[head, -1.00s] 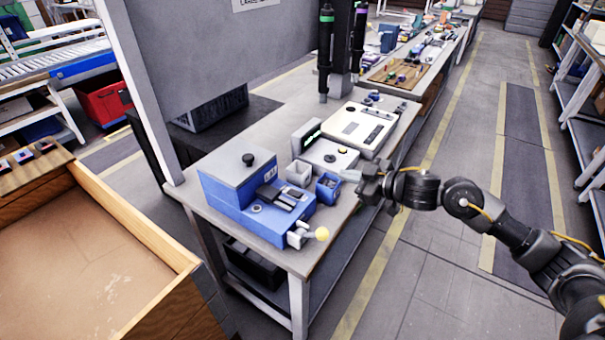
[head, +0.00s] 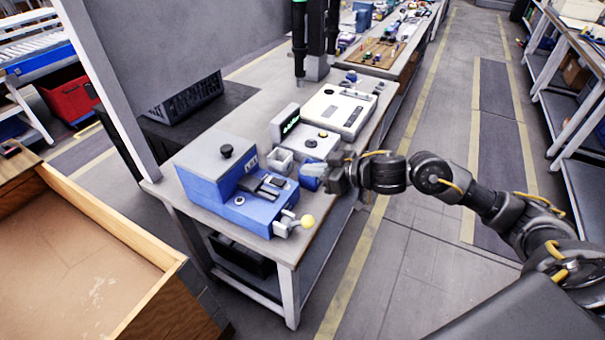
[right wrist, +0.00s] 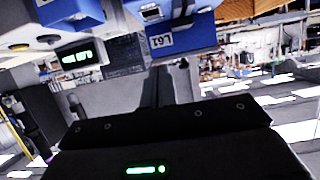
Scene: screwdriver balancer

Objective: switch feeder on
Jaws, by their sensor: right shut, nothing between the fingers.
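The feeder appears to be the blue machine (head: 212,190) with a grey top, on the near end of the bench. A black knob (head: 226,151) stands on its top, and a small round button (head: 239,201) is on its lower deck. A yellow ball (head: 308,221) sticks out at its front right. In the right wrist view, its blue side with a label (right wrist: 162,40) shows at the top. My right gripper (head: 320,172) is shut and empty, right of the feeder and partly in front of a small blue bin (head: 309,183). My left gripper is out of view.
A small grey bin (head: 280,160) stands beside the feeder. Behind it are a device with a green display (head: 290,124) and a white case (head: 335,110). A wooden-sided box (head: 90,210) is at the left. The aisle floor at the right is clear.

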